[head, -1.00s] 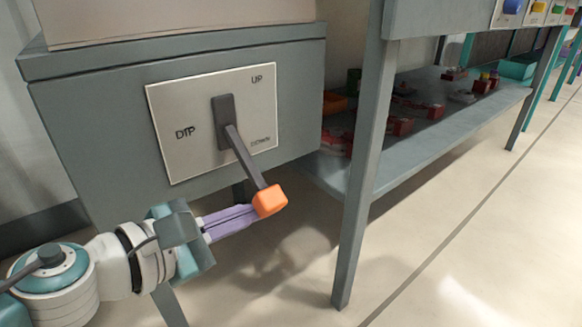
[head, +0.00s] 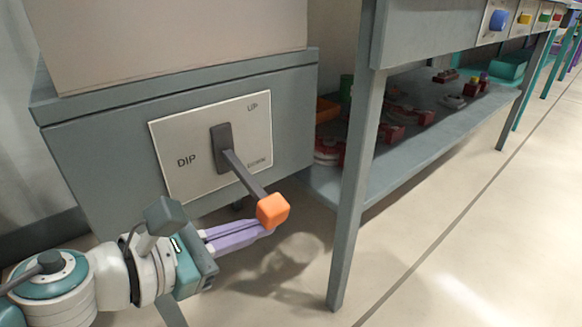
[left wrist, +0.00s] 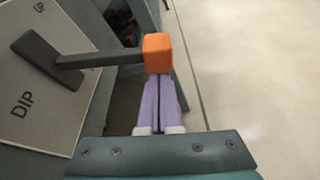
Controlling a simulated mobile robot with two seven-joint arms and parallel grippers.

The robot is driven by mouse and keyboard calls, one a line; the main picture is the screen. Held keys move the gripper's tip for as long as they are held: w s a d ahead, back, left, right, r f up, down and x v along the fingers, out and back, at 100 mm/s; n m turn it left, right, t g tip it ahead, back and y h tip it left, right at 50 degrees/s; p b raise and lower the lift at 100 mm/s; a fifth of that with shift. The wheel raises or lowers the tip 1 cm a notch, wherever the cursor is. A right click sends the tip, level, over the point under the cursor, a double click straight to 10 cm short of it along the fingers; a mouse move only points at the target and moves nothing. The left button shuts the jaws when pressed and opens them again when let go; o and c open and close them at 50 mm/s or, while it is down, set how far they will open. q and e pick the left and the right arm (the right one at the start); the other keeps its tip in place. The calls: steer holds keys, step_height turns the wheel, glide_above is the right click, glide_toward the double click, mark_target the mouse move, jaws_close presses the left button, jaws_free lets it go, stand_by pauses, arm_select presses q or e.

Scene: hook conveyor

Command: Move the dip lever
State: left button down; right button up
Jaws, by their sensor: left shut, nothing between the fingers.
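The dip lever is a dark grey arm (head: 240,172) with an orange knob (head: 273,210) on its end. It sticks out from a pale plate (head: 180,140) marked DIP, UP and DOWN on a grey box, and slants toward the DOWN mark. My left gripper (head: 268,230) is shut and empty, its purple fingers just below the knob. In the left wrist view the fingertips (left wrist: 159,80) are at the orange knob (left wrist: 157,53), which hides their very ends. Whether they touch it I cannot tell. My right gripper is not in view.
A grey table leg (head: 352,180) stands right of the lever. Behind it a low shelf (head: 395,170) holds several red parts. Coloured buttons, one blue (head: 498,19), sit on a panel at the top right. The floor in front is clear.

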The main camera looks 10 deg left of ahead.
mark_target(255, 187)
arm_select(q)
step_height(255, 187, up, 11)
steer(key=n+g+h+p, duration=0.2)
steer(key=n+h+p, duration=0.1)
steer(key=n+p, duration=0.3)
steer(key=shift+r+p, duration=0.2)
steer(key=shift+p, duration=0.75)
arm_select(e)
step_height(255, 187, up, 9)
arm_select(q)
steer(key=shift+r, duration=0.1)
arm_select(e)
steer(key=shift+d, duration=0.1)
